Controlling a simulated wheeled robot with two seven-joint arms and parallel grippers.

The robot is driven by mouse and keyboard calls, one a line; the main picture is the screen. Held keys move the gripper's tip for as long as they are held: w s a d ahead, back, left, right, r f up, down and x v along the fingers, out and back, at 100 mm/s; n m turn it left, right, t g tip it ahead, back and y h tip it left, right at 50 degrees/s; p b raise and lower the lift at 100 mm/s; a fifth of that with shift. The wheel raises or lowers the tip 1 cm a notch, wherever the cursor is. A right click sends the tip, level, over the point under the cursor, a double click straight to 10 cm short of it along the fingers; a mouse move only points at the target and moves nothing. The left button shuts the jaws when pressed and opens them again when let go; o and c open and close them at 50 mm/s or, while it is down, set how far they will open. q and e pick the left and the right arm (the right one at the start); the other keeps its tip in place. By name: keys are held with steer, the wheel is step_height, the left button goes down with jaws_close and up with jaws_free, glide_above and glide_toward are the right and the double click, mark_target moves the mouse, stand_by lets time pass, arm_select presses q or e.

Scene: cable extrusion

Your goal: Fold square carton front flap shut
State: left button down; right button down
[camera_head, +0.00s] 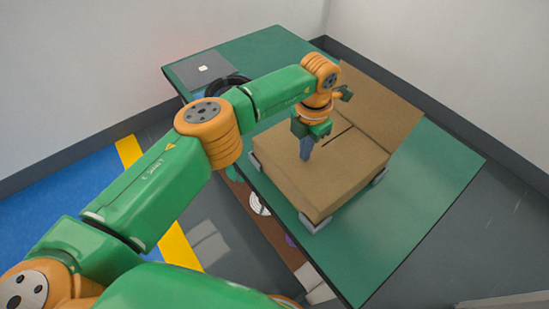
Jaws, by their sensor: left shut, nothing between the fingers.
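A brown square carton (336,182) sits on the green table. One flap (385,105) stands out toward the upper right, away from the carton top. The top looks mostly covered, with a dark narrow slot near its far side. My left gripper (306,150) is shut and empty, pointing down at the carton's top near its left part. I cannot tell whether its tip touches the cardboard. My left arm hides part of the carton's far left side. My right gripper is not in view.
The green table (408,225) has free room in front and to the right of the carton. Grey corner holders (314,222) sit at the carton's base. A grey plate (203,70) and a black coiled object (232,81) lie at the far left.

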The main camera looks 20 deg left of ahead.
arm_select(q)
step_height(320, 180, up, 10)
steer(key=p, duration=0.7)
steer(key=shift+w, duration=0.1)
